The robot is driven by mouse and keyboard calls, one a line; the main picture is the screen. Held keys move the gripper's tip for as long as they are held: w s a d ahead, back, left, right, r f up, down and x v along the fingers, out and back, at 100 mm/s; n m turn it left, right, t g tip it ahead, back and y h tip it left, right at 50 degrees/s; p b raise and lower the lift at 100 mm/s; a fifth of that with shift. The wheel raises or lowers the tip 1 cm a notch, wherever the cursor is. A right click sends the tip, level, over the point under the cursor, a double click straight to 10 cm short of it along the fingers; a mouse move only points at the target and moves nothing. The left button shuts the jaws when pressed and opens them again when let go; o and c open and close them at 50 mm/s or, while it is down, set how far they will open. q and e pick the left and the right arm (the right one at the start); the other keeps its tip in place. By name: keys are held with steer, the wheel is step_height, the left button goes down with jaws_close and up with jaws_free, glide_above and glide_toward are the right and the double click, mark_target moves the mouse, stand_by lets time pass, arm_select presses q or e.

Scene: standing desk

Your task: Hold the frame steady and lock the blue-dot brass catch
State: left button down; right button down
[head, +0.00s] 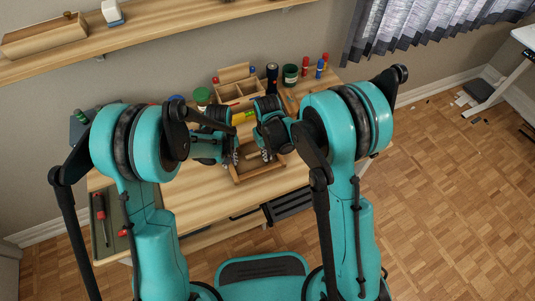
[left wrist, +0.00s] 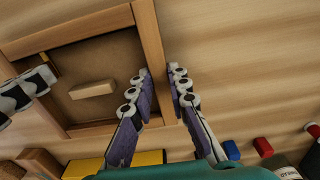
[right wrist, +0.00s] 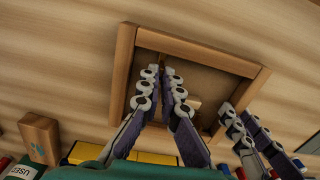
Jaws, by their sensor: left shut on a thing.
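The wooden frame (head: 240,178) lies on the desk with a brown backing panel inside it. It also shows in the left wrist view (left wrist: 151,40) and the right wrist view (right wrist: 122,75). My left gripper (left wrist: 160,72) is shut on one side bar of the frame. My right gripper (right wrist: 159,70) is over the inside of the frame near the opposite bar, its fingers a narrow gap apart. A small brass-coloured piece (left wrist: 43,57) shows beside my right fingertips in the left wrist view. I cannot make out a blue dot; the fingers cover that spot in the right wrist view.
A pale wooden block (left wrist: 92,88) sits on the panel. Behind the frame are a yellow box (right wrist: 150,158), a compartment organizer (head: 238,90), a green can (head: 290,75) and several small red and blue items. A tray with a screwdriver (head: 101,215) lies at the left. The desk's front is clear.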

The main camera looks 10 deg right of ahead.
steer(key=shift+m, duration=0.4)
steer(key=c, duration=2)
jaws_free()
steer(key=shift+r, duration=0.1)
step_height(320, 180, up, 12)
steer(key=shift+f, duration=0.1)
arm_select(q)
steer(key=c, duration=1.4)
jaws_free()
steer(key=shift+o, duration=0.2)
steer(key=shift+r, duration=0.1)
